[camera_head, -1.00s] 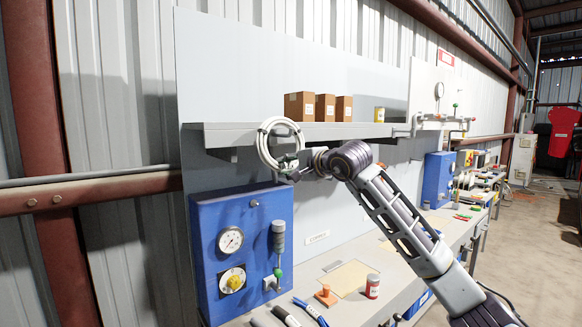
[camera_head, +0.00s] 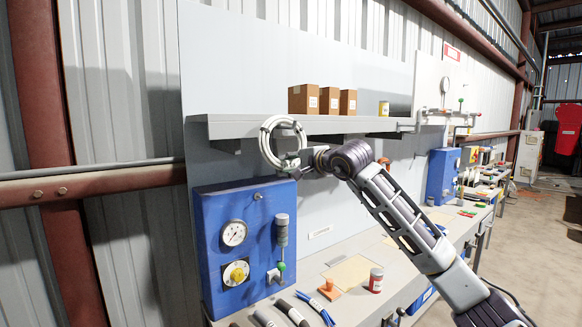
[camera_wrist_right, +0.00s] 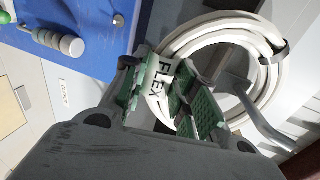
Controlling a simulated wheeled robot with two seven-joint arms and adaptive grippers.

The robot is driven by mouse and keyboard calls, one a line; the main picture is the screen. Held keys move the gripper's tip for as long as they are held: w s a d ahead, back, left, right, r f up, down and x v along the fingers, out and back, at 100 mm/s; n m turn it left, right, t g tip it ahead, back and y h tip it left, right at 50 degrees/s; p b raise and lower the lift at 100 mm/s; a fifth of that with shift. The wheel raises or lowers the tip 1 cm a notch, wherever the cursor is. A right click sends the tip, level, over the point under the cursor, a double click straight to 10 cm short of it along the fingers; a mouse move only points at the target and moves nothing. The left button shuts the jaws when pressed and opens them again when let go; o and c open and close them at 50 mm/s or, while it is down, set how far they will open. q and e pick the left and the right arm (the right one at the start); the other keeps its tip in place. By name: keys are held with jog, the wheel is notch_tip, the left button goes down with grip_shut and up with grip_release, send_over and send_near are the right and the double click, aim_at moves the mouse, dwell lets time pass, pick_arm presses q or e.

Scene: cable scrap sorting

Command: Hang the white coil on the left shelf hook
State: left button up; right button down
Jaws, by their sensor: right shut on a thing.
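The coil's ring (camera_wrist_right: 273,90) spreads to the right of the fingers. A grey bent rod (camera_wrist_right: 262,125), likely the shelf hook, shows across the coil's opening; I cannot tell whether the coil is around it. In the head view the hook is not clearly visible. My left gripper is out of view.
A blue gauge panel (camera_head: 210,270) stands below the coil. The bench holds an orange part (camera_head: 330,290), a red-white jar (camera_head: 375,281) and cable pieces (camera_head: 290,312).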

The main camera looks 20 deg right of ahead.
dwell(0.3)
jog(key=c, duration=1.1)
grip_release()
jog(key=shift+o, duration=0.2)
jog(key=shift+f, duration=0.1)
jog(key=shift+s+d, duration=0.1)
jog(key=shift+s, duration=0.05)
jog(key=v, duration=1.1)
jog(key=shift+s, duration=0.35)
